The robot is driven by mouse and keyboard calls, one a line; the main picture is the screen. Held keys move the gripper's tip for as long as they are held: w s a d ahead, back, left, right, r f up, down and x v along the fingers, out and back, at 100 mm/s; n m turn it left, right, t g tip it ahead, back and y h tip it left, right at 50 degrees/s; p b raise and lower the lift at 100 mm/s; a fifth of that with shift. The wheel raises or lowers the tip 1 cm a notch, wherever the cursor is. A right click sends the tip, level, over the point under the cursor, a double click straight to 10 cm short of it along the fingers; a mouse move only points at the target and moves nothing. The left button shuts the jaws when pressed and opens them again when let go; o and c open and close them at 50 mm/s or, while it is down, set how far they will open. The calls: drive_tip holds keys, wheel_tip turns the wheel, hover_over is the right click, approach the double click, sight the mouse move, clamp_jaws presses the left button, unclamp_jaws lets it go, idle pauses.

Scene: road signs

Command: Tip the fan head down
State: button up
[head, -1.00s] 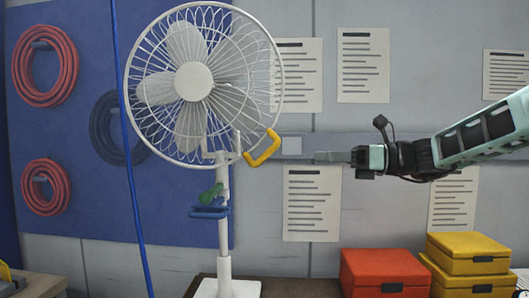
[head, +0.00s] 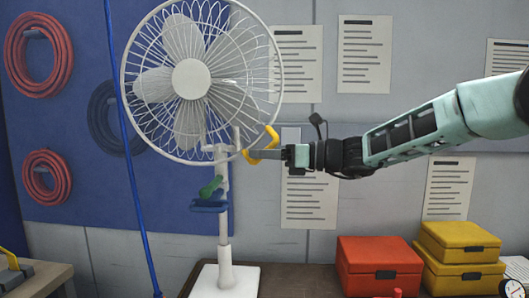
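The white fan (head: 190,80) stands upright on its pole, with its round wire cage facing me and a little to the left. A yellow loop handle (head: 271,135) sticks out at the lower right of the fan head. My gripper (head: 262,154) points left, and its fingertips are at the lower part of this handle, overlapping it in the picture. I cannot tell whether the fingers touch or grip the handle. A green knob (head: 210,187) and a blue clamp-like part (head: 209,206) sit on the pole below the head.
The fan's white base (head: 225,281) stands on a dark brown table top (head: 290,283). A red box (head: 380,266) and yellow boxes (head: 462,243) stand to the right. A blue cable (head: 134,180) hangs left of the fan. Papers (head: 365,55) and coiled red hoses (head: 40,55) hang on the wall.

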clamp_jaws()
